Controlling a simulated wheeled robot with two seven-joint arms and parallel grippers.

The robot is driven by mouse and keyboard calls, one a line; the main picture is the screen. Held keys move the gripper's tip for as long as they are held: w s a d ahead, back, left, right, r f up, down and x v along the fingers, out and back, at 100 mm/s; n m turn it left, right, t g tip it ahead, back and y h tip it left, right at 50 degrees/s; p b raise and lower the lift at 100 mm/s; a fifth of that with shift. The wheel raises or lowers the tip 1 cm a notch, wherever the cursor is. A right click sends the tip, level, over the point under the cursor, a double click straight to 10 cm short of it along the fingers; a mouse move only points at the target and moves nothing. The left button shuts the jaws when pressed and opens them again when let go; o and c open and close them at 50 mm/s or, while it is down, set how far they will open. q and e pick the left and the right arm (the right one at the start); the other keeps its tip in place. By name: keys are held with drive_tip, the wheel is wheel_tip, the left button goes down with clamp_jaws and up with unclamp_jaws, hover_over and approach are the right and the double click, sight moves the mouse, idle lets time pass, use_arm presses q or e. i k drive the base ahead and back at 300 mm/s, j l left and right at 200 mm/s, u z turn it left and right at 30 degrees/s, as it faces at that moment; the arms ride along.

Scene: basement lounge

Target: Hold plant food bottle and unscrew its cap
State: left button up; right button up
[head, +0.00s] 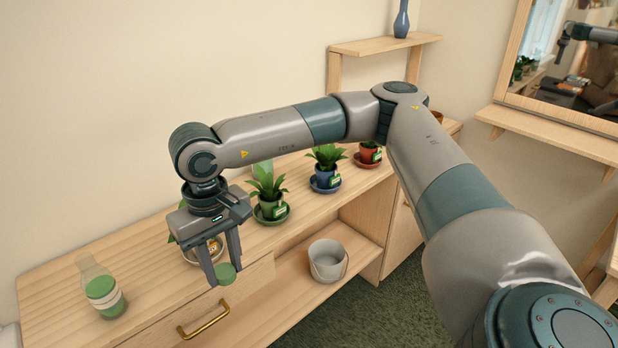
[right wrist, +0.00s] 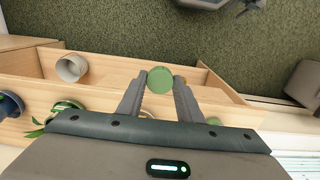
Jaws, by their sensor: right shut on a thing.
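The plant food bottle (head: 103,291) stands at the left end of the wooden cabinet top in the head view. It is clear with green contents and a pale label, and no cap shows on its neck. My right gripper (head: 223,276) points down near the cabinet's front edge, well to the right of the bottle. It is shut on a round green cap (head: 227,274), apart from the bottle. The wrist view shows the same cap (right wrist: 160,80) between the fingertips. My left gripper is in neither view.
Several potted plants stand on saucers along the cabinet (head: 150,262), including a green-potted one (head: 270,208) and a blue-potted one (head: 326,176). A grey bucket (head: 328,261) sits on the open lower shelf. A brass handle (head: 203,320) is on the drawer front. My right forearm spans above the plants.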

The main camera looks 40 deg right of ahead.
sight(98, 282)
drive_tip(key=i+j+z, duration=0.1)
drive_tip(key=i+z, duration=0.25)
drive_tip(key=i+j+z, duration=0.2)
drive_tip(key=z, duration=0.2)
drive_tip(key=i, duration=0.5)
